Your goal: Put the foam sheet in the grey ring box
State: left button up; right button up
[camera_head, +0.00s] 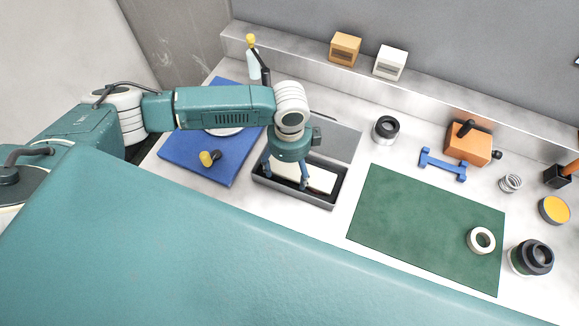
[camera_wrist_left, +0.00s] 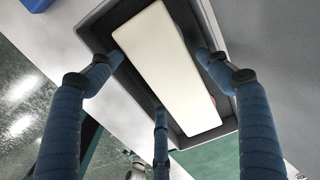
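The grey ring box (camera_head: 262,184) stands open on the bench, its flat grey lid (camera_head: 340,140) tipped back behind it. The white foam sheet (camera_head: 321,179) lies within the box outline. In the left wrist view the sheet (camera_wrist_left: 165,65) sits slightly askew between the dark walls of the box (camera_wrist_left: 92,22). Whether it rests flat on the floor is hidden. My left gripper (camera_head: 286,180) is over the box, pointing down. In the wrist view its blue fingers (camera_wrist_left: 160,57) are spread on either side of the sheet, with small gaps at the tips. My right gripper is out of view.
A blue board (camera_head: 190,165) with a yellow-and-black knob lies left of the box. A green mat (camera_head: 415,220) with a white ring (camera_head: 481,240) lies right. A dark ring (camera_head: 386,129), blue bracket (camera_head: 443,165) and orange block (camera_head: 467,145) stand behind, before a raised ledge.

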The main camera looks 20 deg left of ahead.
aim_at(290, 172)
pick_arm(q)
notch_tip(290, 172, up, 12)
jog(key=b, duration=0.2)
jog(key=shift+r, duration=0.2)
dwell(0.7)
